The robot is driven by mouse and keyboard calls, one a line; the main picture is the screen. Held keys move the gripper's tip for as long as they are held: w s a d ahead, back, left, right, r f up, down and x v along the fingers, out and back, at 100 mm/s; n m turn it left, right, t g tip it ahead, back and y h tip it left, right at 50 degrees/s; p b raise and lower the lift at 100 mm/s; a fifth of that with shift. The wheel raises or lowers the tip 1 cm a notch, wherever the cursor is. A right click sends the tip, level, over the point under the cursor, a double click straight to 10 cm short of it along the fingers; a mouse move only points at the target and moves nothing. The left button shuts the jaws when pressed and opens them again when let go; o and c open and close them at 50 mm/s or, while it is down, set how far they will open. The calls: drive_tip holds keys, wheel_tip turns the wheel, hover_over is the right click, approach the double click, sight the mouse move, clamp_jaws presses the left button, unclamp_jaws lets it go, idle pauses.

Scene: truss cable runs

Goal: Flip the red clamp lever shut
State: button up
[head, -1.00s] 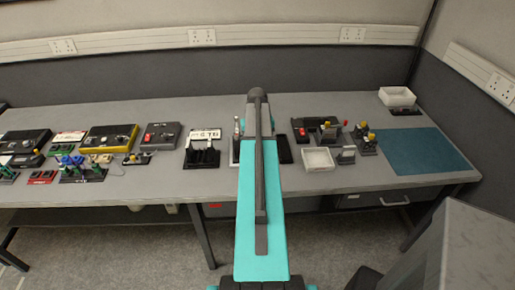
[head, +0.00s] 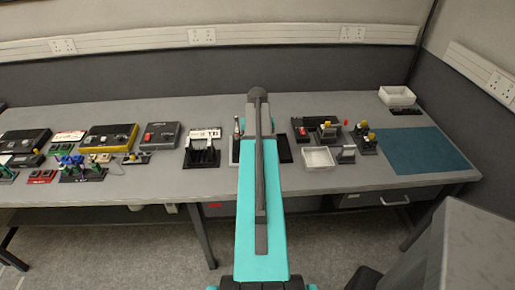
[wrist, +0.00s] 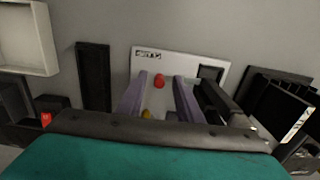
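In the wrist view a small red knob (wrist: 159,80), which looks like the red clamp lever's tip, shows in front of a white labelled plate (wrist: 190,63). A yellow knob (wrist: 146,113) shows nearer the camera. My gripper (wrist: 161,77) has two lilac fingers, one on each side of the red knob, with a visible gap between them. I cannot tell whether either finger touches the knob. The lever's body and hinge are hidden, so its angle is unclear. In the head view my teal arm covers this fixture and gripper.
A black bar (wrist: 225,103) stands close beside the right finger. A dark block (wrist: 93,76) and a white tray (wrist: 48,40) lie to the left. A fixture with black posts (head: 203,155) stands left of my arm. The blue mat (head: 425,150) is clear.

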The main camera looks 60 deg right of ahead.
drive_tip(key=shift+r, duration=0.1)
wheel_tip(320, 180, up, 14)
drive_tip(key=b, duration=0.3)
drive_tip(key=shift+f, duration=0.2)
idle(0.5)
drive_tip(key=shift+r, duration=0.1)
idle(0.4)
